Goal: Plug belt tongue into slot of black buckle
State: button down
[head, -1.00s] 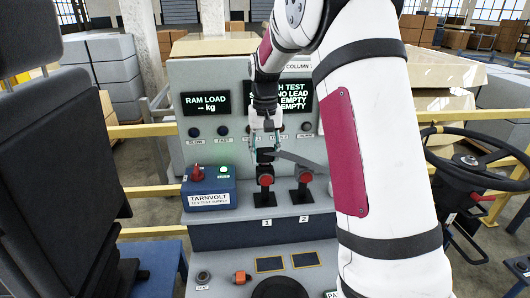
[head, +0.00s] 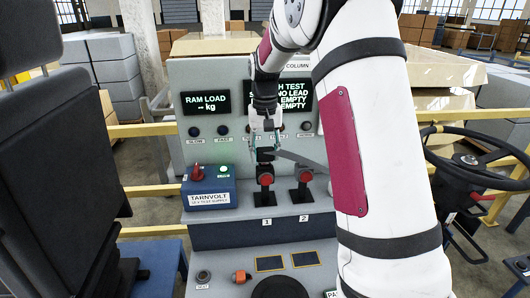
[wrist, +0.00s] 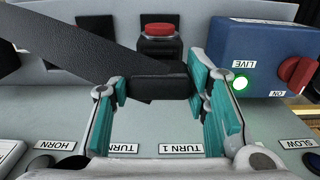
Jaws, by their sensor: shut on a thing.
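My gripper (head: 265,143) is shut on the black belt tongue (wrist: 158,84), with a teal finger pad at each side of its dark grip. The tongue also shows small in the head view (head: 265,156). The black belt (wrist: 75,48) runs from it to the left in the wrist view. In the head view, a black buckle with a red button (head: 265,179) stands on post 1, just below the tongue. It also shows beyond the tongue in the wrist view (wrist: 158,45). A similar buckle (head: 304,177) stands on post 2 to the right. The tongue's metal tip and the slot are hidden.
A blue test supply box (head: 209,188) with a red knob and a lit green lamp stands left of buckle 1. The upright panel (head: 240,150) with screens and buttons is close behind my gripper. A black seat (head: 55,150) is at left, a steering wheel (head: 475,160) at right.

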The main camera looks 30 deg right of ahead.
aim_at(265, 148)
jog(key=shift+f, duration=0.45)
dwell(0.7)
jog(key=c, duration=0.8)
grip_release()
notch_tip(265, 148, up, 12)
jog(key=shift+f, duration=0.1)
jog(key=o, duration=0.8)
